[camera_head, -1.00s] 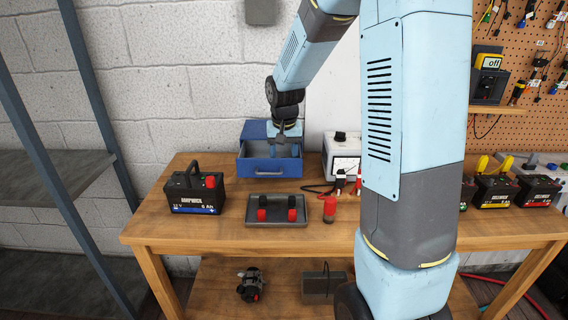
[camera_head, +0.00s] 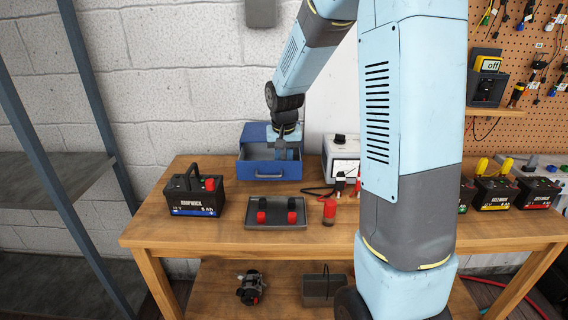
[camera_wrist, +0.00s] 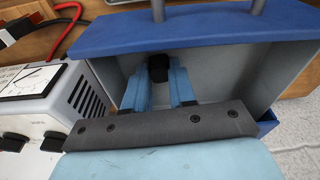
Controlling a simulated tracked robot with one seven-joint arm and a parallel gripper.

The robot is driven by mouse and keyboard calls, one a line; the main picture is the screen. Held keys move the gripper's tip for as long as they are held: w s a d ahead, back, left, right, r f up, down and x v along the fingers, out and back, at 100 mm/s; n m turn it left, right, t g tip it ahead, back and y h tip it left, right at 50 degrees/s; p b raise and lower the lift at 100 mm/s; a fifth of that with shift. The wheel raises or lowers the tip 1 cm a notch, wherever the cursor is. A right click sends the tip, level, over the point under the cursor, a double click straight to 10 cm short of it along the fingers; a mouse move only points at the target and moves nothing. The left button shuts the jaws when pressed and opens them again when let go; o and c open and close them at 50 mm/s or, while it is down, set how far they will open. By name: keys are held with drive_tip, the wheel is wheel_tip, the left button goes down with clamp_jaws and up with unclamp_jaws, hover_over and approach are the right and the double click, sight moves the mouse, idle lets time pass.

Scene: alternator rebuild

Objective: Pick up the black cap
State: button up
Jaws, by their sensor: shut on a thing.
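My gripper (camera_wrist: 160,88) is shut on the black cap (camera_wrist: 158,68), which shows as a small dark piece between the blue fingertips in the wrist view. The fingers reach into the open blue drawer (camera_wrist: 115,42), between its grey inner walls. In the head view my gripper (camera_head: 284,153) is over the blue drawer unit (camera_head: 270,171) at the back of the bench. The cap is too small or hidden to make out there. I cannot tell whether the cap touches the drawer floor.
A grey tray (camera_head: 278,224) with black and red pieces lies in front of the drawer. A red cylinder (camera_head: 329,213) stands right of the tray. A black battery (camera_head: 196,198) is at left, and a white meter box (camera_head: 342,150) with cables stands close at right.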

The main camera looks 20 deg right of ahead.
drive_tip(key=shift+r, duration=0.15)
drive_tip(key=shift+r, duration=0.3)
wheel_tip(320, 180, up, 3)
drive_tip(key=shift+f, duration=0.2)
drive_tip(key=s+d+r, duration=0.3)
drive_tip(key=s+r, duration=0.6)
drive_tip(key=s, duration=0.4)
drive_tip(key=shift+s+r, duration=0.25)
drive_tip(key=shift+s, duration=0.1)
drive_tip(key=shift+d, duration=0.1)
